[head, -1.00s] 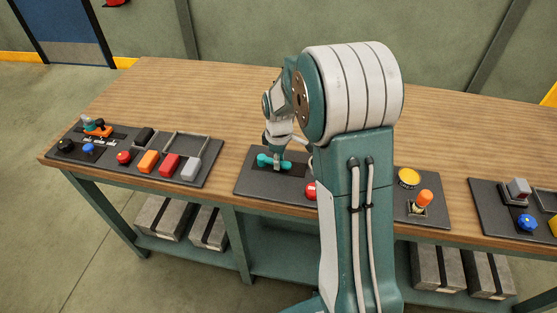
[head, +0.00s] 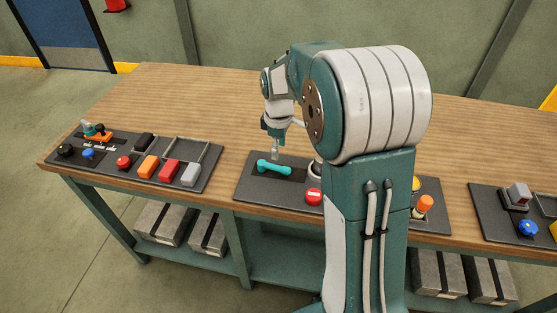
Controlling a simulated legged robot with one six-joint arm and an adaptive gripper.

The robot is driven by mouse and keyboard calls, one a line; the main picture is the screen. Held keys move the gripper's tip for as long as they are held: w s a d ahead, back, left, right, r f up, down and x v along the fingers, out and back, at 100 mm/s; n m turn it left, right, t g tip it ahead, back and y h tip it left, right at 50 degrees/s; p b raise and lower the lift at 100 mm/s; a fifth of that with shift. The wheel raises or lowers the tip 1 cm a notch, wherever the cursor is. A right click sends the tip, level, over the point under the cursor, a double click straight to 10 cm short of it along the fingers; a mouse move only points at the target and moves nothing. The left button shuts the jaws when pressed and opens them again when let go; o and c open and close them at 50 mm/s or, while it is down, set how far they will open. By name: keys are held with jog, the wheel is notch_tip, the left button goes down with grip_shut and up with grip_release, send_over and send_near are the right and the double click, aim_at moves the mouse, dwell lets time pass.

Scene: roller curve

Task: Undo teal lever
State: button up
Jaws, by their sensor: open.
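The teal lever (head: 274,168) is a short bar with rounded ends. It lies across a dark plate on the middle grey panel (head: 255,192). My gripper (head: 275,155) points down just above and behind the lever's middle, and appears apart from it. The fingers are small in this view, and part of the wrist hides their upper end. My arm hides the right part of the middle panel.
A red button (head: 314,196) sits right of the lever, close to my arm. The left panel (head: 60,160) holds several coloured knobs and blocks. An orange-topped switch (head: 424,205) and a blue knob (head: 528,228) stand to the right. The wooden tabletop (head: 190,95) behind is clear.

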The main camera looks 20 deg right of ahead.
aim_at(279, 166)
jog(key=shift+r, duration=2.3)
